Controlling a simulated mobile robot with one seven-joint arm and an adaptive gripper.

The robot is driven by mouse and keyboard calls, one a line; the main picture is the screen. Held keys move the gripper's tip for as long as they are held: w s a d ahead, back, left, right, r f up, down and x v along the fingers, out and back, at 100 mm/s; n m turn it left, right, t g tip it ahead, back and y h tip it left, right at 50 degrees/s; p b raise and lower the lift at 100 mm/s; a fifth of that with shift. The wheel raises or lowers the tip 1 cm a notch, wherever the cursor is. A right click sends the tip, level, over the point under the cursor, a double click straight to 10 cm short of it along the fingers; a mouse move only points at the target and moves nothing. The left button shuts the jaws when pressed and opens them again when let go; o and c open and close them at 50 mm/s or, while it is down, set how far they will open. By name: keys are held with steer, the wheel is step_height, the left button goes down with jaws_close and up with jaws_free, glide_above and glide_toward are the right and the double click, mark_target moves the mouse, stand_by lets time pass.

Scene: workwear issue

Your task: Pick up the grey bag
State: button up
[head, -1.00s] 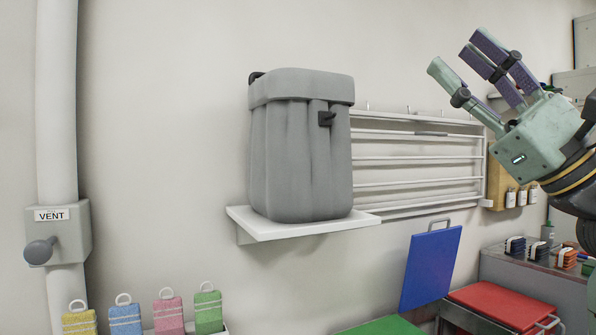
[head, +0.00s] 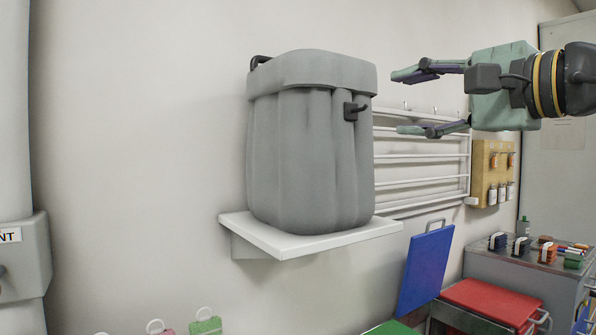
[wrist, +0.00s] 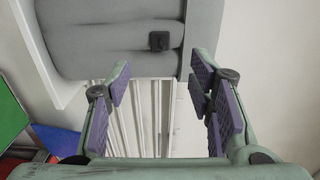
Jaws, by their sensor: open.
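The grey bag (head: 308,150) stands upright on a white wall shelf (head: 300,243) in the head view. It has a folded top and a dark handle (head: 355,111) on its right side, with another dark handle at its upper left. My gripper (head: 398,103) is open and empty to the right of the bag, level with its upper part, its fingers pointing left toward it. In the wrist view the bag (wrist: 115,38) fills the top, with a dark handle mount (wrist: 159,41) ahead of the open fingers (wrist: 160,82). The fingers appear apart from the bag.
A white wall rack (head: 425,165) is right of the shelf, behind my gripper. A wooden board with small bottles (head: 492,172) hangs farther right. Below are a blue panel (head: 425,270), a red panel (head: 490,303) and a grey cabinet (head: 545,272). A vent pipe (head: 15,120) stands at far left.

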mark_target(349, 111)
steer(key=p+x, duration=0.1)
steer(key=x, duration=0.3)
steer(key=p+x, duration=0.2)
steer(key=x, duration=0.3)
steer(key=shift+s+a+r, duration=0.1)
steer(key=shift+s+a, duration=0.05)
steer(key=shift+a, duration=0.2)
steer(key=shift+w+a, duration=0.25)
steer(key=shift+w, duration=0.1)
steer(key=shift+c, duration=0.5)
jaws_close()
